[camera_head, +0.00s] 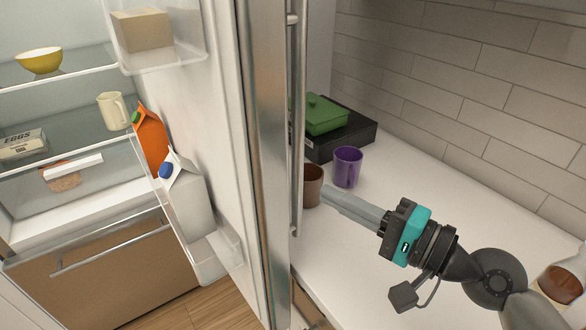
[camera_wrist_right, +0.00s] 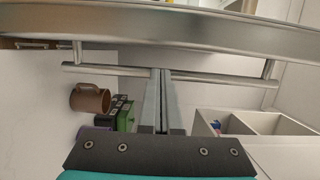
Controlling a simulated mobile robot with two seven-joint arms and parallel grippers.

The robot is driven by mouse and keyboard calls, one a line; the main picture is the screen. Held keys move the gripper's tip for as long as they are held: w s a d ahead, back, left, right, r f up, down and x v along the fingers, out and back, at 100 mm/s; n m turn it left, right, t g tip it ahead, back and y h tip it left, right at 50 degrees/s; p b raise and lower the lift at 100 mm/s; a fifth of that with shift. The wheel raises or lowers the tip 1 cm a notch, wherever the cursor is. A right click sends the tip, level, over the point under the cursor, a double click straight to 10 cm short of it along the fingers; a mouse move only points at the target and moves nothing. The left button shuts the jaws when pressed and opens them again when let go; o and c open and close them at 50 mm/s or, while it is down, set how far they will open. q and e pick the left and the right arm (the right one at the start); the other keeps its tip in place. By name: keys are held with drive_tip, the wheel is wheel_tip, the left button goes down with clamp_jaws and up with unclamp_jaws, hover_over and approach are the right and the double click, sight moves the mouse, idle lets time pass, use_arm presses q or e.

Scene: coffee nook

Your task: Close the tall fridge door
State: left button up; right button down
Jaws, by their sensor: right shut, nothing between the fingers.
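The tall fridge door (camera_head: 262,150) stands open, its steel edge upright in the middle of the head view and its shelved inner side facing left. A long vertical handle (camera_head: 298,130) runs along its outer face. The fridge interior (camera_head: 70,125) shows at the left. My right gripper (camera_head: 328,192) is shut and empty, over the counter to the right of the door, pointing at its outer side. In the right wrist view, the fingers (camera_wrist_right: 162,100) reach toward the handle bar (camera_wrist_right: 215,76), which lies across their tips; I cannot tell whether they touch. My left gripper is out of view.
A brown mug (camera_head: 313,186), a purple cup (camera_head: 347,167) and a green dish (camera_head: 319,115) on a black box (camera_head: 345,135) are on the white counter (camera_head: 460,220). An orange carton (camera_head: 151,142) and a white carton (camera_head: 188,200) stand in the door shelf.

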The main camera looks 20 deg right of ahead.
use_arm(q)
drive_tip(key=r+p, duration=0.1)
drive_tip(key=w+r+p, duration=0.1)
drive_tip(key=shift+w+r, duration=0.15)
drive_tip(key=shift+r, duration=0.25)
use_arm(e)
drive_tip(key=x, duration=0.8)
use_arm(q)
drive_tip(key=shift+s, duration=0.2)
use_arm(e)
drive_tip(key=shift+a, duration=0.1)
